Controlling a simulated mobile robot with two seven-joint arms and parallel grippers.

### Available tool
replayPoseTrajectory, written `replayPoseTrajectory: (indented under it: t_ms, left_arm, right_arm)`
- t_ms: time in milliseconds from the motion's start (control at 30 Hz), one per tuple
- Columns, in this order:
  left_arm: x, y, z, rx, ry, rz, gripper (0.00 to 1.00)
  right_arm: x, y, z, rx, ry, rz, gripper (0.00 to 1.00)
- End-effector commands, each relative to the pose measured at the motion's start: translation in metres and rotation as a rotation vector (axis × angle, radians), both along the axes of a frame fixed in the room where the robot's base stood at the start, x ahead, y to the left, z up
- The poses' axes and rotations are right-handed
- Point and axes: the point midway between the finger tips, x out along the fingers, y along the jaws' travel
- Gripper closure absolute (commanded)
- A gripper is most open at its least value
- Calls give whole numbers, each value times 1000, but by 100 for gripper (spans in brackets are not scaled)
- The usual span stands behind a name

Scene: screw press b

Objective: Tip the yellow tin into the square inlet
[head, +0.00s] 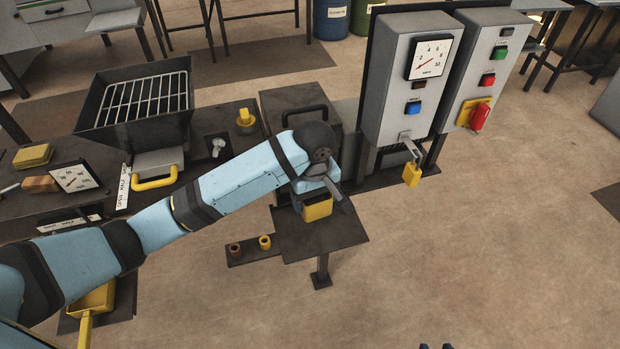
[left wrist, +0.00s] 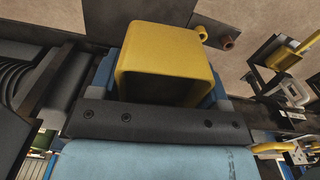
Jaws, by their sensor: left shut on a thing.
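The yellow tin (head: 318,210) is held in my left gripper (head: 318,192), over the dark stand in the middle of the head view. In the left wrist view the tin (left wrist: 165,45) fills the upper middle, with its dark open mouth towards the camera, and my left gripper (left wrist: 160,95) is shut on it. My arm and hand cover part of the tin in the head view. I cannot make out the square inlet for certain. Two small blue tips at the bottom edge of the head view may be my right gripper (head: 435,347).
The dark stand (head: 345,235) has a side plate with a brown and a yellow small cup (head: 265,242). A dark box with a handle (head: 300,105) stands behind it. A black hopper with a grate (head: 184,130) is at left. Grey control boxes (head: 395,110) stand at right, with a padlock (head: 412,175).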

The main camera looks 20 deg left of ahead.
Motion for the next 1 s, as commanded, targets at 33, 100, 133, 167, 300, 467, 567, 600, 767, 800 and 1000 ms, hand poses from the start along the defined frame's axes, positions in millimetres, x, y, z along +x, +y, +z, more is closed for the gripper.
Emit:
replayPoseTrajectory:
  t_ms: [33, 100, 133, 167, 300, 467, 567, 600, 767, 800, 1000]
  left_arm:
    - [-5, -3, 6, -1, 2, -1, 58]
    - [-11, -7, 6, -1, 3, -2, 58]
    - [-13, -9, 6, -1, 2, -1, 58]
    - [-15, -11, 6, -1, 2, -1, 58]
    - [-27, -19, 7, -1, 2, -1, 58]
    - [-40, -27, 8, -1, 2, -1, 58]
    - [-49, -33, 8, -3, 2, -2, 58]
    - [-52, -36, 9, -2, 1, -2, 58]
    - [-65, -44, 10, -1, 2, -1, 58]
    - [-68, -46, 10, -1, 2, 0, 58]
    - [-83, -57, 9, -2, 2, -1, 58]
  right_arm:
    - [-2, -1, 9, -3, -1, 2, 57]
    - [-3, -1, 15, -6, -6, 4, 57]
    - [-3, -1, 18, -6, -8, 4, 57]
    - [-3, -1, 21, -7, -10, 5, 57]
    - [-3, -1, 32, -11, -17, 9, 57]
    - [-3, 0, 46, -12, -13, 10, 57]
    - [-3, 0, 55, -12, -12, 10, 57]
    - [-3, 0, 59, -12, -12, 10, 57]
    - [-2, 0, 77, -11, -15, 10, 57]
    - [-2, 0, 81, -12, -17, 10, 57]
    - [0, -2, 97, -13, -25, 7, 57]
